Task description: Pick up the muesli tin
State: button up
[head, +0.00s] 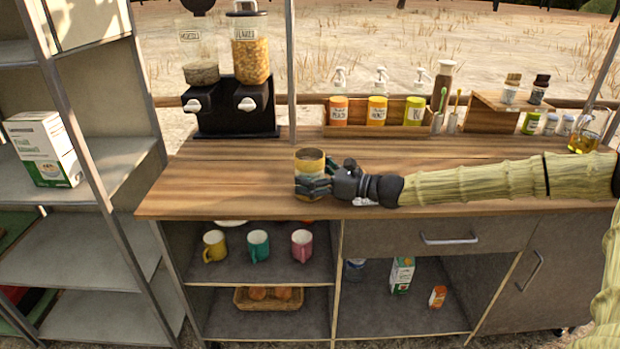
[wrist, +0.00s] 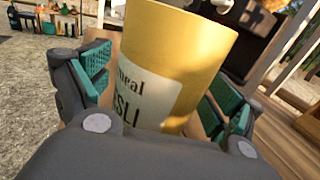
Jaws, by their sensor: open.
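The muesli tin (head: 310,163) is a yellow can standing upright on the wooden counter near its front edge. In the wrist view the tin (wrist: 180,60) shows large, with a pale label partly reading "SLI". My gripper (head: 313,185) is at the tin's lower part, reaching from the right. In the wrist view my gripper (wrist: 160,100) is open, with one teal-padded finger on each side of the tin. The tin's base is hidden behind the gripper body. Whether the pads touch the tin I cannot tell.
A black cereal dispenser (head: 233,108) stands behind left of the tin. A wooden box (head: 402,131) with pump bottles is at the back. A glass jug (head: 588,131) stands far right. Mugs (head: 258,246) sit on the shelf below. The counter (head: 220,190) left of the tin is clear.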

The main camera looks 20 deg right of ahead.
jog(key=c, duration=1.3)
jog(key=shift+r, duration=0.15)
